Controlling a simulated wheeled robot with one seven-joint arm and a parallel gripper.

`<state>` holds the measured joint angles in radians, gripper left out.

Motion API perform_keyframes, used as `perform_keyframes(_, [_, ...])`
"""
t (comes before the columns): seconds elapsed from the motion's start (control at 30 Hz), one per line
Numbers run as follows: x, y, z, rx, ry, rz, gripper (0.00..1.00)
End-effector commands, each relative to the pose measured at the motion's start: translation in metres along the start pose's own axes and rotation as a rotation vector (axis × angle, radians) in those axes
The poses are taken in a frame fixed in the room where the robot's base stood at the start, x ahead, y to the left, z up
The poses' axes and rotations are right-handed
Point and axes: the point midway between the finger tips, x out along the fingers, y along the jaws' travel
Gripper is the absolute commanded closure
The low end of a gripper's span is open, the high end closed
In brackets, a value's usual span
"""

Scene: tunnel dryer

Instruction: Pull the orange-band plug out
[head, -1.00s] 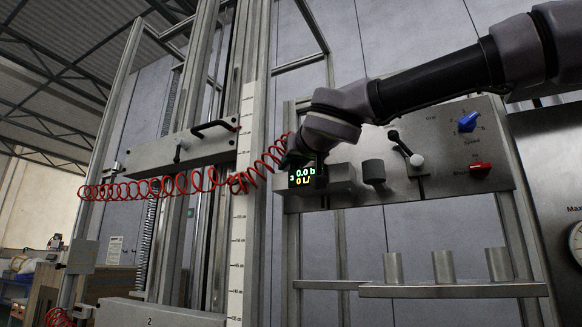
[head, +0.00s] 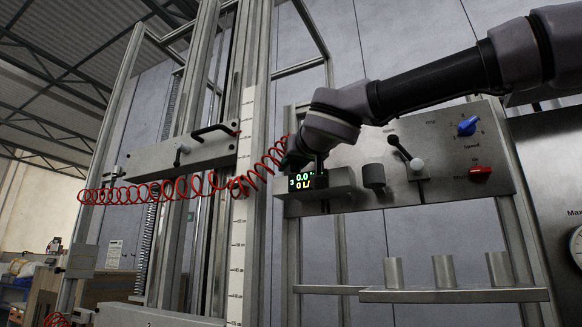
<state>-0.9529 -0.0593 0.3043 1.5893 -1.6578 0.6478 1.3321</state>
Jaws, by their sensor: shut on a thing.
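My gripper (head: 297,158) is at the left end of the control panel, just above and behind the display box. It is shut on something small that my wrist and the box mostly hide. A red coiled hose (head: 180,190) runs from the left post across to my gripper, so the held thing appears to be the plug on its end. No orange band can be made out. I cannot tell whether the plug is still seated in a socket.
The display box (head: 336,180) with lit digits is right below my gripper. A dark knob (head: 374,176), a lever (head: 402,148), a blue knob (head: 466,126) and a red switch (head: 480,173) are on the panel. A shelf (head: 455,295) with metal cylinders is below. A white scale strip (head: 239,240) stands left.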

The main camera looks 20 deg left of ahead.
Motion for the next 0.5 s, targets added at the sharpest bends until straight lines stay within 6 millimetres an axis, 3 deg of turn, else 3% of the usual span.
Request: perform_keyframes(0.5, [0.000,0.000,-0.018,0.001,0.001,0.001,1.00])
